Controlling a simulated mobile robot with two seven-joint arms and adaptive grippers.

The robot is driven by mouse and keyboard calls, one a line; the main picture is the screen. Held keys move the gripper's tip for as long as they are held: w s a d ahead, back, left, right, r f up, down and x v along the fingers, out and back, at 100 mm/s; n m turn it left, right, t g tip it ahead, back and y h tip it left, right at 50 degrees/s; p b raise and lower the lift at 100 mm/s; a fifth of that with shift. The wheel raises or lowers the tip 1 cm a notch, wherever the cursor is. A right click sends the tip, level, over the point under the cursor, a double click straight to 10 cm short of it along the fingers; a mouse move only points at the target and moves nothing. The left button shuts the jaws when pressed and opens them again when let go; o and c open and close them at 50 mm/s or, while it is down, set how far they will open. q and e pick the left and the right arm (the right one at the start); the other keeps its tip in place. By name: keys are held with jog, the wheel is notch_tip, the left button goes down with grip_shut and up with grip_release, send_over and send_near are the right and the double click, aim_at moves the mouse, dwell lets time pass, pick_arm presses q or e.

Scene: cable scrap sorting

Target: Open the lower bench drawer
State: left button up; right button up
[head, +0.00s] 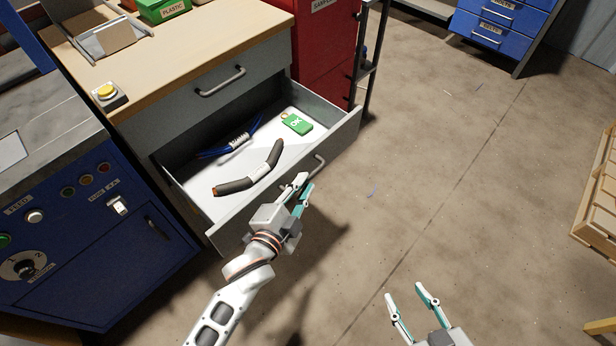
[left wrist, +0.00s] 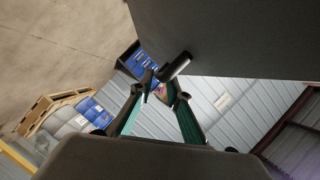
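The lower bench drawer (head: 334,136) stands pulled out below the closed upper drawer, its inside showing. Its bar handle (head: 318,168) is on the front panel; in the left wrist view the dark handle (left wrist: 176,66) meets my fingertips. My left gripper (head: 301,190) is at the handle, its fingers drawn close together around it; the fingers partly hide the handle's near end. The left gripper also shows in the left wrist view (left wrist: 157,88). My right gripper (head: 406,294) is open and empty over the floor, away from the drawer.
In the drawer lie a grey cable piece (head: 236,185), a blue cable bundle (head: 238,141) and a green OK tag (head: 298,124). A red cabinet (head: 322,50) and a dark rack (head: 369,55) stand beyond. A wooden pallet (head: 602,200) is at right. The middle floor is clear.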

pick_arm(q)
jog(key=v, duration=0.8)
